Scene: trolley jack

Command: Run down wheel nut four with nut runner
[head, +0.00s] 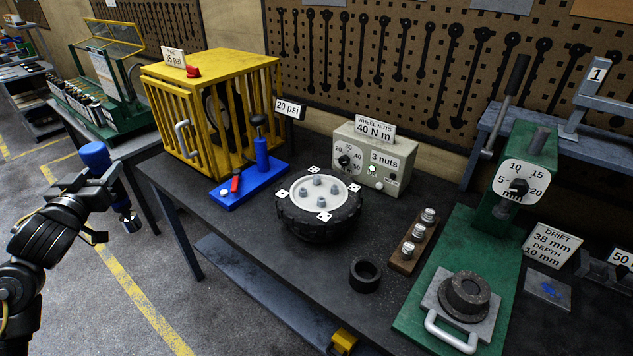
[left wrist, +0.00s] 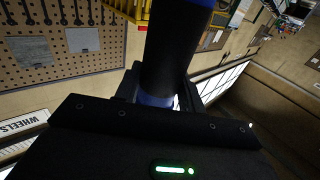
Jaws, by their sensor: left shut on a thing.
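My left gripper (head: 112,187) is at the left of the head view, shut on the nut runner (head: 95,155). The runner has a blue top and a metal socket end pointing down, over the floor left of the bench and apart from the wheel. In the left wrist view the runner (left wrist: 168,60) is a dark cylinder with blue parts between the jaws. The wheel (head: 318,222) lies flat on the bench, its pale hub face up with several grey nuts or studs and white pip-marked tags around them. Which stud is bare is too small to tell. My right gripper is not in view.
Behind the wheel stands the torque box (head: 372,150), reading "40 N m" and "3 nuts", with a green light. A yellow cage (head: 215,95) and blue pump (head: 262,155) stand left of it. A nut rack (head: 413,245), black ring (head: 365,275) and green press (head: 505,215) are right.

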